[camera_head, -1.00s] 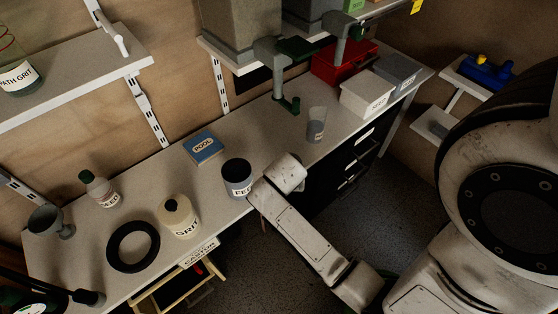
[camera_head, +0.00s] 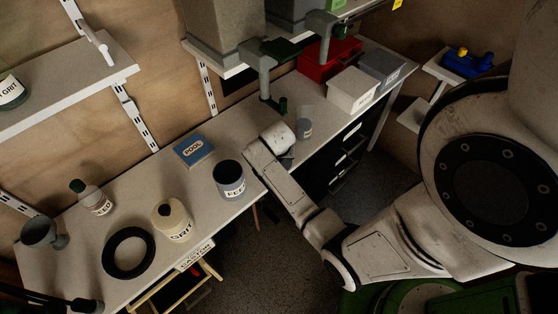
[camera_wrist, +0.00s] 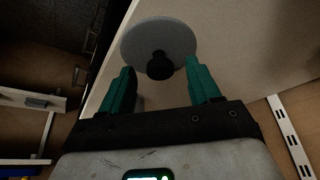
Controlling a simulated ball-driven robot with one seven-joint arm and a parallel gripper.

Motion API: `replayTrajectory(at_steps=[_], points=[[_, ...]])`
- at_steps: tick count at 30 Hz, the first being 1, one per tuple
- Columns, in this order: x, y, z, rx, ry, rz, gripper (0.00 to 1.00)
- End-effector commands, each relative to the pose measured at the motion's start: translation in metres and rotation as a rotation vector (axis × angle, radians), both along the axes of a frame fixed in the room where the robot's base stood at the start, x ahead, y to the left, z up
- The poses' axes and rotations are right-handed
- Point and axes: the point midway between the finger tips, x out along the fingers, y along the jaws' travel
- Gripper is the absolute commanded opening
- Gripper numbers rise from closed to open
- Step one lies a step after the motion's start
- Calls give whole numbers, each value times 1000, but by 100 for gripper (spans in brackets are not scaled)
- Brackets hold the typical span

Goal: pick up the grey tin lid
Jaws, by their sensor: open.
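The grey tin lid (camera_wrist: 150,34) is a flat round disc with a black knob (camera_wrist: 160,66). In the wrist view it lies on the pale worktop, just beyond my fingertips. My gripper (camera_wrist: 160,68) is open, with one green finger on each side of the knob's line. The knob shows between the fingertips, and no contact is visible. In the head view my wrist covers most of the gripper, and I cannot make out the lid clearly there.
A green-and-grey clamp-like fixture (camera_head: 265,75) hangs behind my gripper.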

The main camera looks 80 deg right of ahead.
Motion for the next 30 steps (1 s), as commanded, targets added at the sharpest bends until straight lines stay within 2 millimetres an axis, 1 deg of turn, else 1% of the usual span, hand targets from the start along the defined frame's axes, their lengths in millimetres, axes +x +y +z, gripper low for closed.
replayTrajectory(at_steps=[3,10,11,27,29,30], points=[[1,-3,-6,-1,-1,0,62],[1,-3,-7,-2,-1,0,62],[1,-3,-7,-2,-1,0,60],[1,-3,-7,-1,-1,0,8],[1,-3,-7,-1,-1,0,3],[1,-3,-7,-2,-1,0,3]])
